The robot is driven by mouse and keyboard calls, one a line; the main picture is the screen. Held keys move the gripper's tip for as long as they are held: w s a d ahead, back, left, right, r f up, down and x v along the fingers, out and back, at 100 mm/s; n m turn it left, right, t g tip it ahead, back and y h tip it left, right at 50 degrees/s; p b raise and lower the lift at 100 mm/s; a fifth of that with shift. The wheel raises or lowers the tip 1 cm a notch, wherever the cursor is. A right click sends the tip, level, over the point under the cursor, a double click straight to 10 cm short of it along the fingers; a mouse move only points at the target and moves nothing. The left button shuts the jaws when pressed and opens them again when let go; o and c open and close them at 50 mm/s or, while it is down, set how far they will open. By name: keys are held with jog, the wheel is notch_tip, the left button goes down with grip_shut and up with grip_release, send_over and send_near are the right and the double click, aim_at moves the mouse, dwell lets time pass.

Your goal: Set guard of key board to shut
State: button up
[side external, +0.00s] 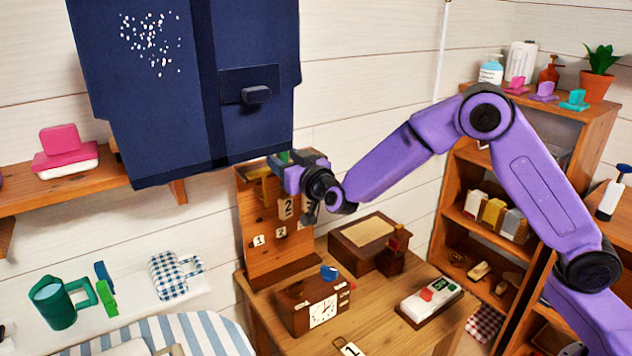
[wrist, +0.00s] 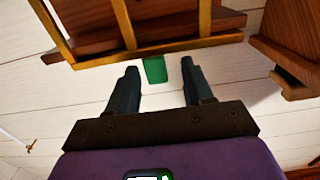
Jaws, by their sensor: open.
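The key board (side external: 262,217) is an upright wooden panel with number tags, standing at the back left of the wooden table. Its guard (wrist: 167,50) appears as a yellow-brown barred frame across the top of the wrist view, with a green tab (wrist: 154,70) at its edge. In the side view the guard is largely hidden by my gripper. My gripper (side external: 284,168) is at the upper part of the board. In the wrist view its two fingers (wrist: 158,72) are apart, with the green tab showing between their tips. I cannot tell whether they touch it.
A dark blue hanging bag or cloth (side external: 170,90) hangs close above my gripper. On the table (side external: 395,340) are a clock box (side external: 310,305), a brown box (side external: 365,240) and a white-and-red device (side external: 430,298). A shelf unit (side external: 470,150) stands at the right.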

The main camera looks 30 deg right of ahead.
jog(key=s, duration=1.5)
jog(key=shift+a, duration=0.1)
jog(key=s+a+f+n+g+y, duration=0.2)
jog(key=s+n+g+y, duration=0.15)
jog(key=s, duration=0.25)
jog(key=s+a+f+n+g+y, duration=0.1)
jog(key=s+a+n+g+y, duration=0.1)
jog(key=s+g, duration=0.35)
jog(key=s+a+f+n+g+y, duration=0.2)
jog(key=s+n+g, duration=0.1)
jog(key=s, duration=0.3)
jog(key=s+d+f+n+g+h, duration=0.2)
jog(key=s+d+n+g+h, duration=0.2)
jog(key=s+d, duration=1.1)
jog(key=d+g+h, duration=0.1)
jog(key=d+h, duration=0.2)
jog(key=shift+s+d+g, duration=0.2)
jog(key=shift+s+g, duration=0.15)
jog(key=shift+g, duration=0.05)
